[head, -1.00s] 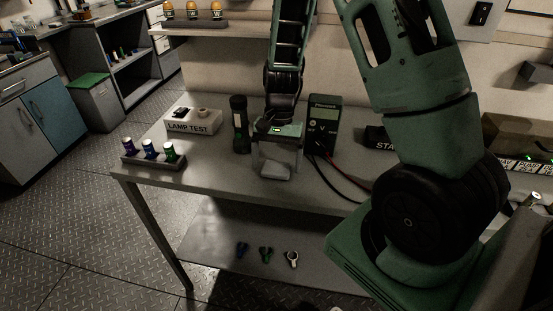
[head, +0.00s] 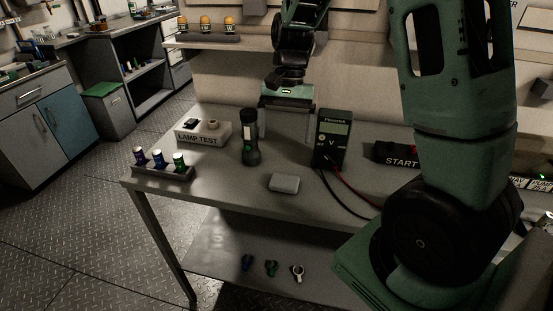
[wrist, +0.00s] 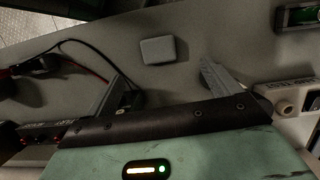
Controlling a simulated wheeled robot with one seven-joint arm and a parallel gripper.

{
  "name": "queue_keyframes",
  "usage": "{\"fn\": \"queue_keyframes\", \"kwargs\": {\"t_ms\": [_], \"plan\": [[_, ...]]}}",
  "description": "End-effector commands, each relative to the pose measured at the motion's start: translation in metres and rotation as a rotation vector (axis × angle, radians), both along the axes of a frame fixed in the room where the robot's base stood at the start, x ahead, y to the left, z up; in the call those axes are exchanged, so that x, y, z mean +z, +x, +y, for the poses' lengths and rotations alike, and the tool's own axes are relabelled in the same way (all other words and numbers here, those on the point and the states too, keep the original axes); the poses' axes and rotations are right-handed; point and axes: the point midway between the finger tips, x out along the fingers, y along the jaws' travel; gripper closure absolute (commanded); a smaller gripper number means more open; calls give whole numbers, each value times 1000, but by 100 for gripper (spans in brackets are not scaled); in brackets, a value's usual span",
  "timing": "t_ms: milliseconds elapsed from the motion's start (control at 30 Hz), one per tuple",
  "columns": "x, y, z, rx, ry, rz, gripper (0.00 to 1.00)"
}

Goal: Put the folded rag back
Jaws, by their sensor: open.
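The folded rag (head: 284,183) is a small pale grey pad lying flat on the bench top, between the flashlight and the multimeter and nearer the front edge. It also shows in the wrist view (wrist: 158,50), beyond my fingertips. My gripper (head: 286,132) is raised above the bench behind the rag, its two fingers spread apart and pointing down. In the wrist view the fingers (wrist: 165,82) stand wide with nothing between them. The rag is apart from the gripper and fully visible.
A black flashlight (head: 250,138) stands upright left of my gripper. A multimeter (head: 332,138) with red and black leads stands to the right. A lamp test box (head: 203,133) and a rack of colored pieces (head: 163,172) are at left. The bench front around the rag is clear.

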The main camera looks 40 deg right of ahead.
Motion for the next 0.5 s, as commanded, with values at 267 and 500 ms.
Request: {"fn": "queue_keyframes", "kwargs": {"t_ms": [267,500], "plan": [[23,-83,172,798,32,-175,11],[23,-184,235,1435,6,-312,11]]}}
